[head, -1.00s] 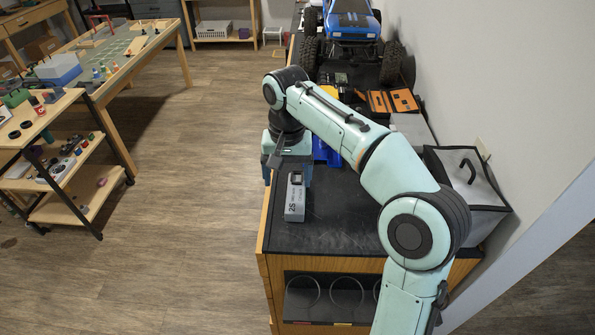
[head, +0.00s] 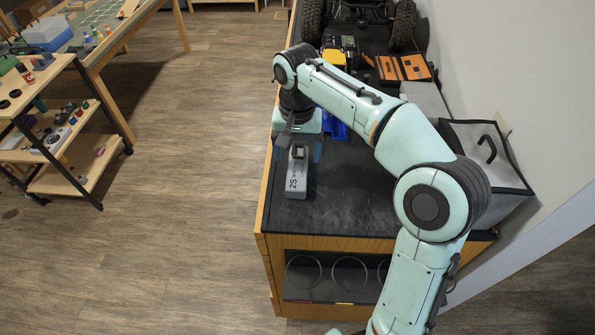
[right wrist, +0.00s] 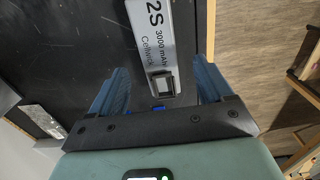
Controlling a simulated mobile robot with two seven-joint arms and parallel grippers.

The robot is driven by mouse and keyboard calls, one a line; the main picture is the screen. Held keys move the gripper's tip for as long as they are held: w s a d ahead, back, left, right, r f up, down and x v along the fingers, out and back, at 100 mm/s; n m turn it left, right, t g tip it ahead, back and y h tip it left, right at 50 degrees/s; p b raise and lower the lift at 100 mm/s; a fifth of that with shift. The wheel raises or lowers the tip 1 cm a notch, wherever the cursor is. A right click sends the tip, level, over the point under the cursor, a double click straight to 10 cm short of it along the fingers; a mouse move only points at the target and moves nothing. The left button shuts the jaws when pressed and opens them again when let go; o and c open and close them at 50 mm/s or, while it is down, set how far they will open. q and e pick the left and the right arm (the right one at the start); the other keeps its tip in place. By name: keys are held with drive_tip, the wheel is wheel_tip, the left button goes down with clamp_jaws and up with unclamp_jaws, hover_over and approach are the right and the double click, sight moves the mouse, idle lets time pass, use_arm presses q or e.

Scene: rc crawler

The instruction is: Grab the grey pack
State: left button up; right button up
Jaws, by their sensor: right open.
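The grey pack (head: 297,176) is a small box marked "2S". It lies on the black top of the workbench (head: 350,205), near the left edge. In the right wrist view the pack (right wrist: 155,40) shows its label and a dark connector at its near end. My right gripper (right wrist: 158,90) is open, with one blue finger on each side of the line of the pack's near end. In the head view the right gripper (head: 300,150) is at the far end of the pack, partly hidden by its own wrist. I cannot tell whether it touches the pack. My left gripper is not in view.
A blue thing (head: 337,128) lies just behind the wrist. An orange case (head: 402,67) and a big-wheeled vehicle (head: 355,10) are farther back. A grey bag (head: 485,150) stands at the right by the wall. The front of the benchtop is clear.

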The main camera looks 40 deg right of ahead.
sight(298, 166)
drive_tip(key=f, duration=0.3)
drive_tip(key=f+b, duration=0.1)
drive_tip(key=shift+s+f, duration=0.25)
drive_tip(key=shift+f, duration=0.15)
drive_tip(key=shift+w, duration=0.1)
drive_tip(key=c, duration=1.4)
